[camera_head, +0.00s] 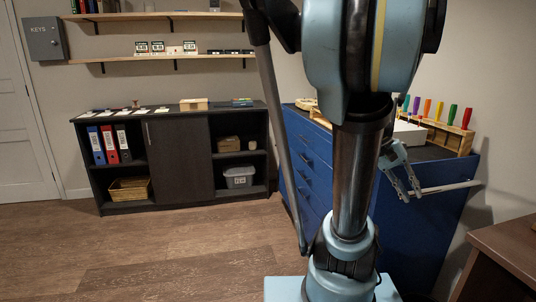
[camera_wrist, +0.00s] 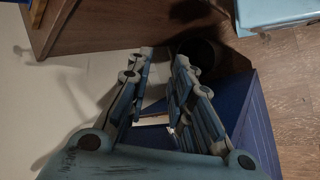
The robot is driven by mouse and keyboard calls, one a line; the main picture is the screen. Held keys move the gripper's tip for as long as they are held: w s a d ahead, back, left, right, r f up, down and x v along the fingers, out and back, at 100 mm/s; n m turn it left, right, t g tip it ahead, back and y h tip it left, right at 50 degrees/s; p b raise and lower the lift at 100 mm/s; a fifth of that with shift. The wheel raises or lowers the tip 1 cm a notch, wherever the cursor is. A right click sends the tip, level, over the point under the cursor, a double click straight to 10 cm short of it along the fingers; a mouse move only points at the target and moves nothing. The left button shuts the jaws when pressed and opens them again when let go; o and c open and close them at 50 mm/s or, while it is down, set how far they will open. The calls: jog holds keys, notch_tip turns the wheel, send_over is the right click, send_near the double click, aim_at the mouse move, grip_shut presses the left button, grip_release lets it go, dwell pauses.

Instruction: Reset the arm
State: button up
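My gripper (camera_head: 406,187) is at the right in the head view, in front of the end panel of the blue cabinet (camera_head: 425,235). Its two fingers are apart and point downward. In the wrist view the fingers (camera_wrist: 162,57) run up the picture with a gap between them, and no held object shows at the tips. A pale bar (camera_head: 452,187) extends right from behind the fingers. A pale piece (camera_wrist: 152,120) shows between the fingers in the wrist view; I cannot tell whether they touch it. My arm hides part of the cabinet.
A brown desk (camera_head: 512,240) stands at the right front. A dark shelf unit (camera_head: 178,160) stands against the back wall. A wooden rack (camera_head: 440,135) with colourful handles sits on the blue cabinet. A dark round thing (camera_wrist: 203,52) lies beyond the fingertips. Floor is clear at left.

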jog(key=a+f+n+t+y, duration=0.3)
jog(key=a+f, duration=0.2)
jog(key=a, duration=0.7)
jog(key=w+a+f+n+t+y, duration=0.1)
jog(key=a+f+n+t+y, duration=0.2)
jog(key=a, duration=0.9)
notch_tip(320, 180, down, 3)
jog(key=shift+a+f+t, duration=0.15)
jog(key=shift+t, duration=0.15)
